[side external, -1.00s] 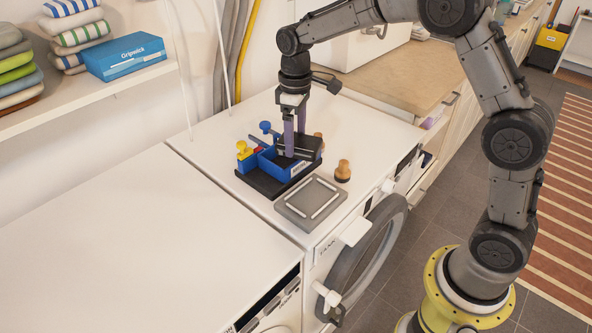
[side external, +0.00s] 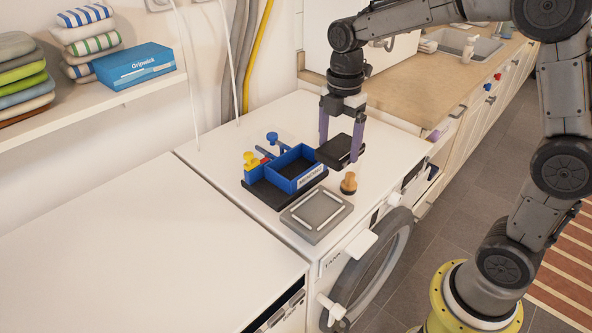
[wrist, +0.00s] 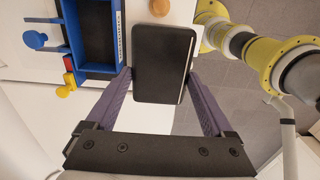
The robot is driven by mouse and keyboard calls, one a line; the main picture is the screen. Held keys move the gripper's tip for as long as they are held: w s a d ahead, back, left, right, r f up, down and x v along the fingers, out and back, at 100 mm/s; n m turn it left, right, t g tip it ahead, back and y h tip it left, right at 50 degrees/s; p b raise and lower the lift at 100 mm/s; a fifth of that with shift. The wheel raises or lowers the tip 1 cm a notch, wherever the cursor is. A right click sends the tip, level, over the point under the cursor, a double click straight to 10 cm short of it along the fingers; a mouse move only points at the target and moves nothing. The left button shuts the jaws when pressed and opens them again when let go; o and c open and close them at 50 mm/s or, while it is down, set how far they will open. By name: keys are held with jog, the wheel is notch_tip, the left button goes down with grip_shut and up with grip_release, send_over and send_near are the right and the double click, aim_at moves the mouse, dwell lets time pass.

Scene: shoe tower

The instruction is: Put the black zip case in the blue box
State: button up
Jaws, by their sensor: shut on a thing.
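My gripper (side external: 341,140) is shut on the black zip case (side external: 338,152), one purple finger at each side of it. It holds the case flat and raised, to the right of the blue box (side external: 314,171). In the wrist view the case (wrist: 163,65) sits between the fingertips, with a light line along its right edge. The blue box (wrist: 120,35) is left of the case there. The box is open, and its dark inside looks empty. It stands on a black base on the white machine top.
A grey tray with white strips (side external: 317,214) lies in front of the box. A wooden-knobbed stamp (side external: 349,183) stands beside it. Yellow (side external: 250,160) and blue (side external: 272,138) knobs rise at the box's left and back. The white top (side external: 200,240) is clear at left.

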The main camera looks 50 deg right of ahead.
jog(key=w+f, duration=0.1)
jog(key=w, duration=0.2)
jog(key=w+f, duration=0.1)
jog(key=w, duration=0.1)
jog(key=w+f, duration=0.2)
jog(key=w, duration=0.1)
jog(key=shift+w+d, duration=0.25)
jog(key=shift+w, duration=0.1)
jog(key=w+f, duration=0.4)
jog(key=f, duration=0.1)
jog(key=shift+w+f, duration=0.2)
jog(key=shift+w, duration=0.05)
jog(key=shift+s+f, duration=0.15)
jog(key=shift+f, duration=2.35)
jog(key=o, duration=1.2)
jog(key=shift+o, duration=0.2)
notch_tip(320, 180, up, 14)
jog(key=shift+w, duration=0.2)
